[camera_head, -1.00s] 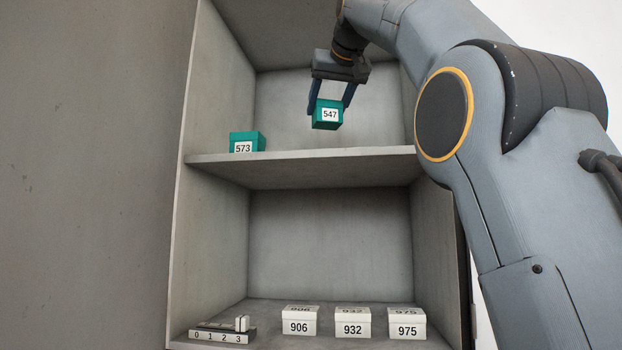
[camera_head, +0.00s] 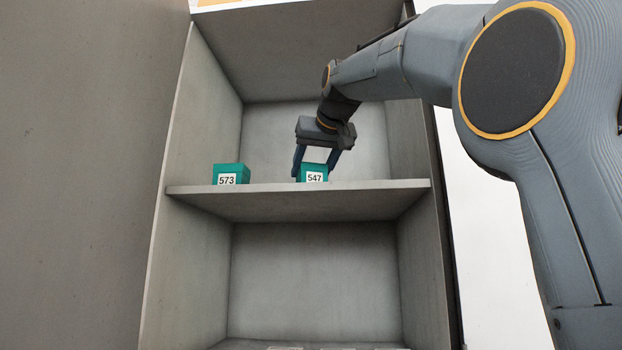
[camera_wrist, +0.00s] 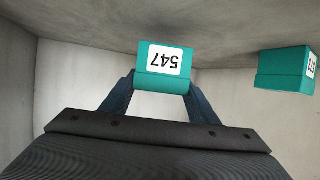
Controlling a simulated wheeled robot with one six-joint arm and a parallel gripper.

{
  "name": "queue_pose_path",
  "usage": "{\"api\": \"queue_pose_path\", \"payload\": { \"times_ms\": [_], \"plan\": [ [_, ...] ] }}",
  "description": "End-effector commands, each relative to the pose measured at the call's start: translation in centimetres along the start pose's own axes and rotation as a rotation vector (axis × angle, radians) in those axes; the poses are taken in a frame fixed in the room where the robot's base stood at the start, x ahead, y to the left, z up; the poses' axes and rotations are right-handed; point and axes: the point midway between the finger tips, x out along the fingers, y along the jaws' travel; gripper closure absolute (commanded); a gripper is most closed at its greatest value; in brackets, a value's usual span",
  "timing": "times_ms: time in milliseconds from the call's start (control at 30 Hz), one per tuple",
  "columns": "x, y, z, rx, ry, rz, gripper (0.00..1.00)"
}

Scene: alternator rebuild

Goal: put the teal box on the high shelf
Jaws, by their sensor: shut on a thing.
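A teal box labelled 547 (camera_head: 313,173) is between the fingers of my gripper (camera_head: 316,172), which is shut on it. The box is at the high shelf (camera_head: 300,200), upright, near the shelf's front edge. Its base looks level with the shelf surface, but I cannot tell whether it touches. In the wrist view the 547 box (camera_wrist: 163,68) sits between my blue fingers with its label upside down. A second teal box labelled 573 (camera_head: 230,174) stands on the same shelf to the left. It also shows in the wrist view (camera_wrist: 284,69).
The cabinet's left wall (camera_head: 205,120) and upper panel (camera_head: 300,50) enclose the shelf. Shelf room is free between the two teal boxes and right of 547. Below is a lower compartment (camera_head: 315,280) with white box tops barely showing at the bottom edge.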

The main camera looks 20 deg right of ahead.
Motion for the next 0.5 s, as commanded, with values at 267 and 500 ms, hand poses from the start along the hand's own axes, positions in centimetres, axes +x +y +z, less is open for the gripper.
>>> {"api": "queue_pose_path", "payload": {
  "times_ms": [267,500],
  "plan": [
    [0.8,-0.1,2.1,-0.001,0.001,-0.001,0.73],
    [0.9,-0.1,2.2,-0.001,0.001,-0.001,0.73]
  ]
}}
